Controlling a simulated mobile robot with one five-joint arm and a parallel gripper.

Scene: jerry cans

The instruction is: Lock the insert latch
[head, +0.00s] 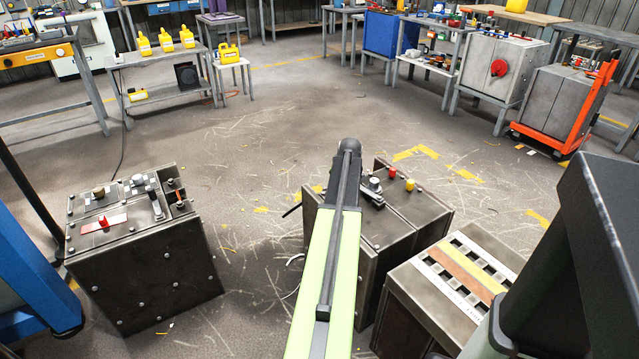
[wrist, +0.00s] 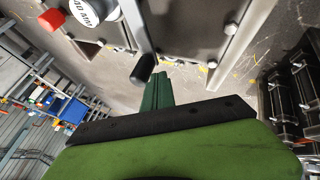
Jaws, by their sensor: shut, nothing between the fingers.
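In the wrist view, a flat grey metal lever with a black rounded tip (wrist: 143,68) sticks out over a grey metal box face. I take it for the insert latch, but I cannot be sure. My gripper (wrist: 157,80) is shut and empty, its dark green fingers just below the black tip. They look close to it; I cannot tell whether they touch. In the head view, my arm reaches over a dark metal box (head: 400,235), hiding part of its top and the gripper. The box top carries a red button and a yellow button (head: 409,184).
In the wrist view, a red knob (wrist: 52,19) and a white lettered cap (wrist: 83,12) are left of the lever. Another control box (head: 145,260) stands left, and a slotted box (head: 455,270) close right. The floor (head: 290,130) beyond is clear.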

